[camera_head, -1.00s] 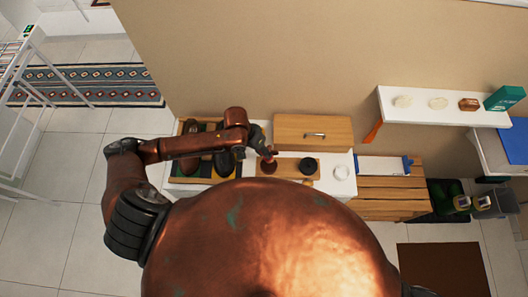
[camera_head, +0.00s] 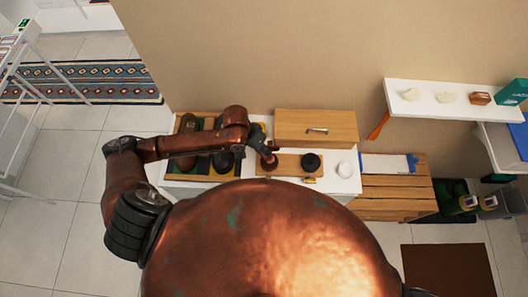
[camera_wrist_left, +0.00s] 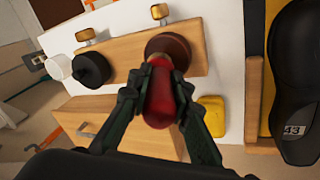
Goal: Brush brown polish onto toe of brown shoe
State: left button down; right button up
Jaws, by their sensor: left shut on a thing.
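My left gripper (camera_wrist_left: 160,88) is shut on a red-handled brush (camera_wrist_left: 160,100), which also shows small in the head view. The brush points at a round brown thing (camera_wrist_left: 168,46), apparently the brown polish, on a wooden board (camera_wrist_left: 125,56). I cannot tell whether the brush touches it, and its bristles are hidden. The brown shoe (camera_head: 187,163) stands at the left of the white surface, partly hidden by my left forearm. A dark shoe (camera_head: 224,161) stands beside it, between it and the gripper. My right gripper is not in view.
A black round tin (camera_wrist_left: 91,68), brass-coloured pieces (camera_wrist_left: 85,35) and a white cup (camera_wrist_left: 58,67) are near the brown round thing. A yellow block (camera_wrist_left: 211,115) lies beside the board. A wooden drawer box (camera_head: 316,127) stands behind it. A white wall shelf (camera_head: 450,108) is at right.

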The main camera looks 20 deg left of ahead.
pick_arm(q)
jog(key=shift+f, duration=0.65)
dwell(0.8)
dwell(0.6)
jog(key=shift+s+f+p, duration=0.1)
jog(key=shift+f+p, duration=0.05)
jog(key=shift+p, duration=0.3)
dwell(1.8)
notch_tip(320, 180, up, 5)
jog(key=p, duration=0.6)
jog(key=shift+r+p, duration=1)
jog(key=shift+r, duration=0.15)
jog(key=shift+f, duration=0.1)
